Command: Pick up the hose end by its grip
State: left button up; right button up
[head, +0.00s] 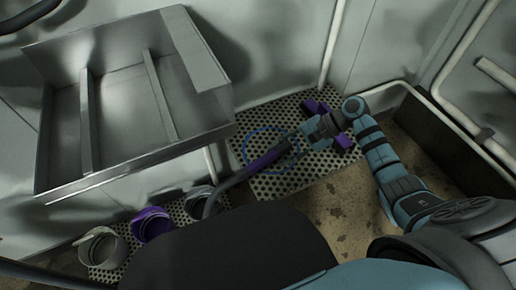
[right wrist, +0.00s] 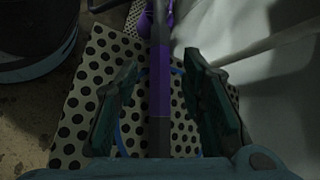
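The hose end is a dark hose with a purple grip (head: 264,161), lying at a slant over the perforated plate in the head view. A thin blue loop (head: 245,143) shows around the area of the grip's end. My right gripper (head: 293,143) is at the upper right end of the grip. In the right wrist view, the open fingers of my right gripper (right wrist: 160,72) stand on either side of the purple grip (right wrist: 160,93), with a gap on both sides. I cannot tell how high the fingers are above the grip. My left gripper is not in view.
A metal sink-like tray (head: 125,115) stands at the left. A grey bucket (head: 101,249), a purple one (head: 151,224) and a dark one (head: 198,203) stand below it. A purple object (head: 318,106) lies on the perforated plate (head: 283,184) by my gripper. Pipes and walls bound the right.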

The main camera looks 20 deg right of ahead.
jog(key=b, duration=0.3)
send_near(245, 173)
jog(key=shift+w+a+f, duration=0.1)
jog(key=shift+a+f, duration=0.55)
jog(key=shift+f, duration=0.25)
jog(key=b+x, duration=0.4)
jog(key=x, duration=0.4)
jog(key=shift+a, duration=0.2)
jog(key=shift+a+r, duration=0.1)
jog(key=shift+a, duration=0.05)
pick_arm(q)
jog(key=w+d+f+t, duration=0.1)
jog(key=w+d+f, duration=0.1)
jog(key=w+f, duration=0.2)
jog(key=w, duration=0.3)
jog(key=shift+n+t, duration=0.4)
pick_arm(e)
grip_shut()
